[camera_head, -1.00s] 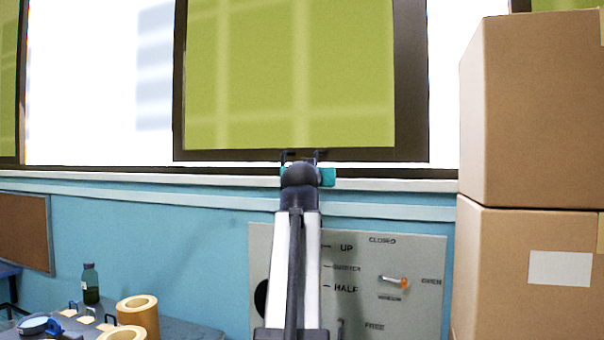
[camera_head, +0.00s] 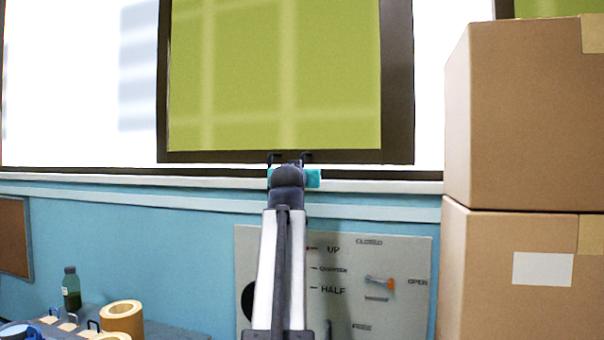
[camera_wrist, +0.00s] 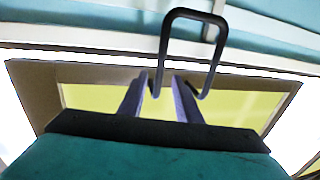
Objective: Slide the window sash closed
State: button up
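The window sash (camera_head: 397,100) is a dark brown frame around a yellow-green pane. Bright white openings show on both sides of it, a wide one at left and a narrow one at right. A black loop handle (camera_head: 271,158) is on its bottom rail; it shows larger in the wrist view (camera_wrist: 217,60). My gripper (camera_head: 288,164) is at this handle. In the wrist view my gripper's fingers (camera_wrist: 160,98) are spread, with one handle leg in the gap between them. Firm contact with the leg cannot be made out. The sash also fills the wrist view's middle (camera_wrist: 35,88).
Two stacked cardboard boxes (camera_head: 520,120) stand close at right, overlapping the window's right end. A lever panel (camera_head: 400,250) is on the blue wall below. A bench at lower left holds a kraft roll (camera_head: 122,318) and a dark bottle (camera_head: 71,288).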

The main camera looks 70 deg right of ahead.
jog(key=p+x, duration=0.2)
jog(key=x, duration=0.8)
jog(key=shift+p, duration=0.3)
jog(key=shift+d, duration=0.1)
grip_shut()
dwell(1.0)
